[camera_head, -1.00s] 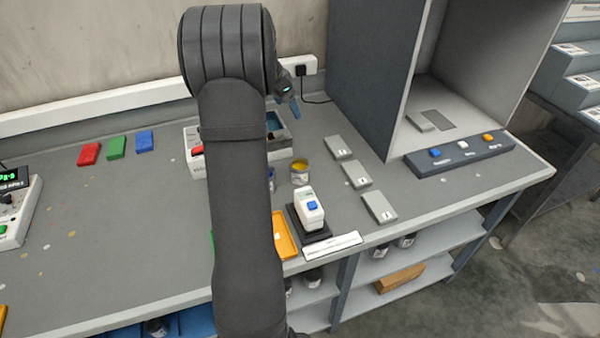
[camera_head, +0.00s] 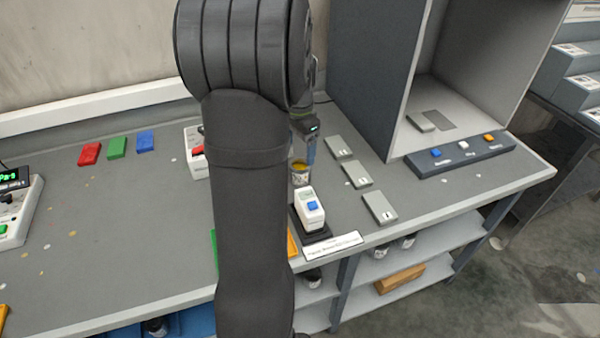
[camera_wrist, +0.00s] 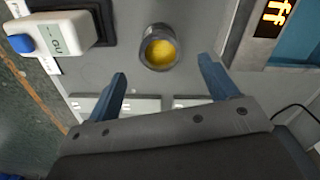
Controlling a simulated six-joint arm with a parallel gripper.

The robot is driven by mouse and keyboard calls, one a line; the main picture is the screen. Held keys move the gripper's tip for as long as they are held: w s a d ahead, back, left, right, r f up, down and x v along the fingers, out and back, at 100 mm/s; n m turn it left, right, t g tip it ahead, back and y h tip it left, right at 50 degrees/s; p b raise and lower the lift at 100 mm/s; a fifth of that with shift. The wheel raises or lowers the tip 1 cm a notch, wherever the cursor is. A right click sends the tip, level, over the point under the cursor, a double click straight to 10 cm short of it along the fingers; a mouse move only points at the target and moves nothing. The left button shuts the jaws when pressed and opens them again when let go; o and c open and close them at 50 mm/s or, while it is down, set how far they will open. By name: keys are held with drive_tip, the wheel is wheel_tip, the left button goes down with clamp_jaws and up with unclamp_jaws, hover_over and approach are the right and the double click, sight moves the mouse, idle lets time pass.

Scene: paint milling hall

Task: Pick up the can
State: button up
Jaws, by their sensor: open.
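The can (camera_head: 299,178) is small, with a grey rim and yellow paint inside. It stands on the grey bench, behind a white device with a blue button. In the wrist view the can (camera_wrist: 159,48) shows from above, upright, beyond the fingertips and about midway between them. My gripper (camera_wrist: 163,75) is open and empty, with its two blue fingers spread apart. In the head view my gripper (camera_head: 309,145) is just behind and above the can, partly hidden by my arm.
The white device (camera_head: 309,208) on a black base stands close in front of the can. Several grey plates (camera_head: 357,175) lie to its right. A white box (camera_head: 195,155) with a display is behind my arm. A booth (camera_head: 375,80) stands at the right. The left bench is mostly clear.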

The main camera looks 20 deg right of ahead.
wheel_tip(320, 180, down, 10)
drive_tip(key=shift+d+r, duration=0.1)
drive_tip(key=shift+r, duration=0.15)
drive_tip(key=c, duration=1.2)
drive_tip(key=shift+o, duration=0.2)
drive_tip(key=shift+r, duration=0.2)
